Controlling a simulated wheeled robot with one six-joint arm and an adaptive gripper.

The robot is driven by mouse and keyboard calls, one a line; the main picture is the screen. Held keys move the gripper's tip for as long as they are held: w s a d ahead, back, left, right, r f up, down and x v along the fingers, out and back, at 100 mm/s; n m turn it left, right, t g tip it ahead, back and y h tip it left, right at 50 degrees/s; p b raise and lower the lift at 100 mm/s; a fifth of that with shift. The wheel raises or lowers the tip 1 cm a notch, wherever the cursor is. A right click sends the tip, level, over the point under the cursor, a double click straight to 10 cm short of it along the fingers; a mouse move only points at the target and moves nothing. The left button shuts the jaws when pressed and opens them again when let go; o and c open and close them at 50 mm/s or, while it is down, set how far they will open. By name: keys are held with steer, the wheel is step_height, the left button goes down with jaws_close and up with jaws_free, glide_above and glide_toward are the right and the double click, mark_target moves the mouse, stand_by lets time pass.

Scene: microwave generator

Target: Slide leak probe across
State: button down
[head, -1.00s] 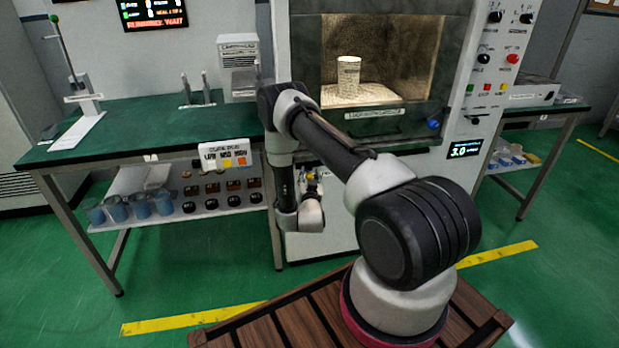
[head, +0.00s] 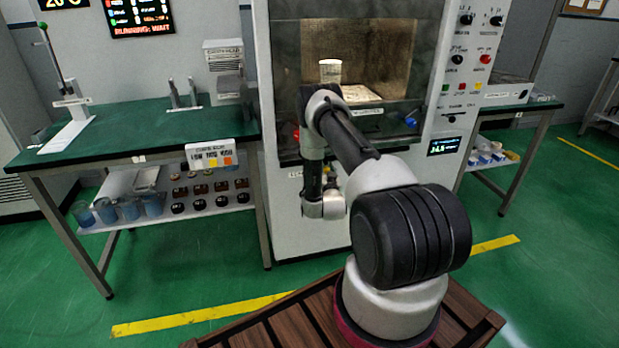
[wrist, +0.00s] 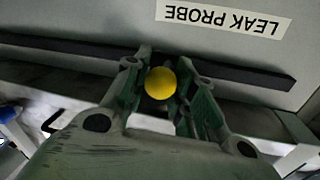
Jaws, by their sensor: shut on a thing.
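In the wrist view, my gripper (wrist: 160,95) is shut on a round yellow knob (wrist: 160,83), with a finger on each side of it. The knob sits at a long dark slot or rail (wrist: 235,74) on a pale panel. A white label reading "LEAK PROBE" (wrist: 222,16) shows upside down above the rail. In the head view, my arm reaches down to the front of the microwave cabinet (head: 405,200). The gripper and knob are hidden there behind my wrist.
A cream cylinder (head: 330,71) stands inside the lit chamber. A blue knob (head: 410,122) and a small display (head: 443,146) are on the cabinet front, right of my arm. A green bench (head: 110,130) with a lower shelf stands to the left.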

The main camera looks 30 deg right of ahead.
steer(key=s+d, duration=0.3)
steer(key=d, duration=0.8)
steer(key=s+d, duration=0.3)
steer(key=d, duration=0.9)
steer(key=s+d, duration=0.4)
steer(key=d, duration=0.8)
steer(key=c, duration=1.2)
jaws_free()
steer(key=shift+o, duration=0.3)
steer(key=shift+s, duration=0.1)
steer(key=v, duration=1.2)
steer(key=shift+f, duration=0.1)
